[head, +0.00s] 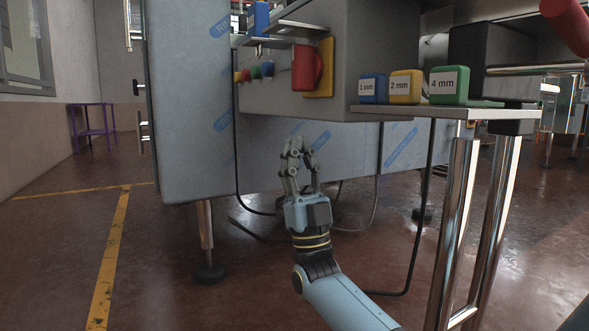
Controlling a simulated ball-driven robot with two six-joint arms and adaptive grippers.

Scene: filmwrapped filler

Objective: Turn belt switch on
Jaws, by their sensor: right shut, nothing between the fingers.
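A large red rotary switch (306,68) is on a yellow plate (326,68) on the grey machine housing. To its left is a row of small coloured knobs, including a red one (237,77), a green one (256,72) and a blue one (267,68). No label shows which of these is the belt switch. My right gripper (299,147) points upward below the housing, with its fingers shut and empty. In the picture it is below the red switch and apart from it. My left gripper is out of view.
Blue "1 mm" (372,88), yellow "2 mm" (406,87) and green "4 mm" (449,86) blocks sit on a metal shelf (470,112) at right, on shiny posts (459,210). Black cables (420,220) hang beneath the machine. The floor at left is open.

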